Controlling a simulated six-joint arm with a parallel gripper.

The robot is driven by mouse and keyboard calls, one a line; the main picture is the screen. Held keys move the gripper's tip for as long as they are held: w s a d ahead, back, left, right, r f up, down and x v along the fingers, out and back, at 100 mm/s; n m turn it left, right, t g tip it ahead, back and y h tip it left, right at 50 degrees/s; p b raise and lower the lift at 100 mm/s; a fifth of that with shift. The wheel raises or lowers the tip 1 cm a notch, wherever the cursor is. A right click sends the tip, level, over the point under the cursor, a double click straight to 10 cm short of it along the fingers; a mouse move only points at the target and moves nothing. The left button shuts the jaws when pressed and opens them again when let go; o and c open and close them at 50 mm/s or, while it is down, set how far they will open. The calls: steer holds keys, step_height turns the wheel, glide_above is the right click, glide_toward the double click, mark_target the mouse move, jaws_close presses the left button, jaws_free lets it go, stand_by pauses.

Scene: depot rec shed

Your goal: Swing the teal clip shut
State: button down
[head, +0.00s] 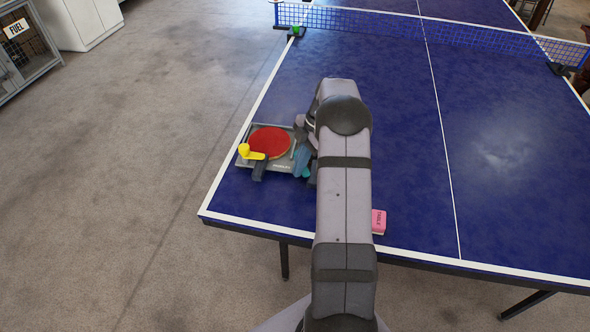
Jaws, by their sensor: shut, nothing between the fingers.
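A grey tray-like holder (243,161) lies on the blue table near its left edge, with a red paddle (269,141) on it. The paddle's dark handle points toward the near side. The teal clip (301,163) is at the holder's right side, partly covered by my arm, so I cannot tell its exact angle. A yellow clip (251,153) is at the left side and reaches over the paddle near its handle. My gripper (312,168) is beside the teal clip, mostly hidden by my own arm. It is shut and holds nothing; whether it touches the clip is unclear.
A pink block (378,221) sits on the table (480,210) just right of my arm. The net (400,25) crosses the far part, with a green item (294,30) by its left post. The table's right side is clear.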

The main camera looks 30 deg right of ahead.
steer(key=shift+s+d+n, duration=0.15)
steer(key=shift+d+n, duration=0.2)
steer(key=shift+n, duration=0.25)
steer(key=shift+s+d, duration=0.1)
steer(key=shift+d, duration=0.1)
steer(key=shift+d+b, duration=0.25)
steer(key=shift+b, duration=0.1)
steer(key=shift+a, duration=0.1)
